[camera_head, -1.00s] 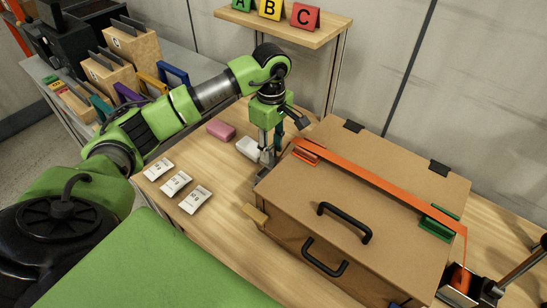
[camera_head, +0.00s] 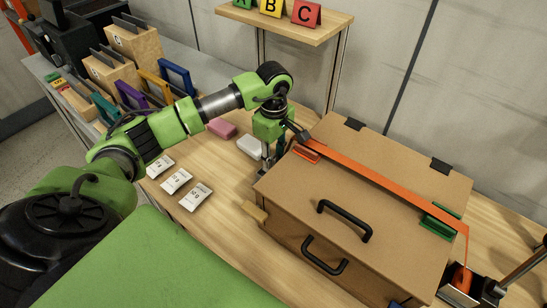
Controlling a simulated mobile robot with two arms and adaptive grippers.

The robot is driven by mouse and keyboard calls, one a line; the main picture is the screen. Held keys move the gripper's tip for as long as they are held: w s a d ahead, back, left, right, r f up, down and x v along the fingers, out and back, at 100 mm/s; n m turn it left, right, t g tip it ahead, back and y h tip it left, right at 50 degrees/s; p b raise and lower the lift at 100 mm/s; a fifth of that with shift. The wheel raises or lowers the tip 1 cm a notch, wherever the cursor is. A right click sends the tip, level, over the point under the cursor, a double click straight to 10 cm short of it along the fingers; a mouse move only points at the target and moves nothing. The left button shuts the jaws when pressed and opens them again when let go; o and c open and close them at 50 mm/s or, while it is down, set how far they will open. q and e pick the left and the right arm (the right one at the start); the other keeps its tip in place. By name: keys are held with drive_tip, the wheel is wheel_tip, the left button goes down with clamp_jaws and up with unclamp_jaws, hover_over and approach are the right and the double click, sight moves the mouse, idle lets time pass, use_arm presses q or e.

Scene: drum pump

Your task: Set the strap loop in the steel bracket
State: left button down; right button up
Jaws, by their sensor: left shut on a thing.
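The orange strap (camera_head: 385,183) runs across the lid of the brown box (camera_head: 330,180) and hangs down at its right end. My left gripper (camera_head: 279,154) is at the box's left rear edge, pointing down, by the strap's left end. It is shut; the strap loop appears to be in it, but the fingers and loop are largely hidden. The steel bracket cannot be made out clearly; a grey metal part (camera_head: 267,154) shows beside the fingers. My right gripper is out of view.
An orange corner guard (camera_head: 306,153) and a green one (camera_head: 437,226) sit on the lid edges. The box has black handles (camera_head: 344,221). A dark lever device (camera_head: 485,287) stands right.

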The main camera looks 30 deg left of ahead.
sight(274, 155)
use_arm(q)
drive_tip(key=shift+s+f, duration=0.1)
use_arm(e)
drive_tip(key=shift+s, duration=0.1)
use_arm(q)
drive_tip(key=c, duration=1.5)
unclamp_jaws()
drive_tip(key=shift+f, duration=0.1)
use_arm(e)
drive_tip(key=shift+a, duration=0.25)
use_arm(q)
drive_tip(key=shift+r+p, duration=0.25)
drive_tip(key=shift+p, duration=0.05)
wheel_tip(274, 155, up, 13)
drive_tip(key=shift+f+b, duration=0.1)
drive_tip(key=shift+b, duration=0.65)
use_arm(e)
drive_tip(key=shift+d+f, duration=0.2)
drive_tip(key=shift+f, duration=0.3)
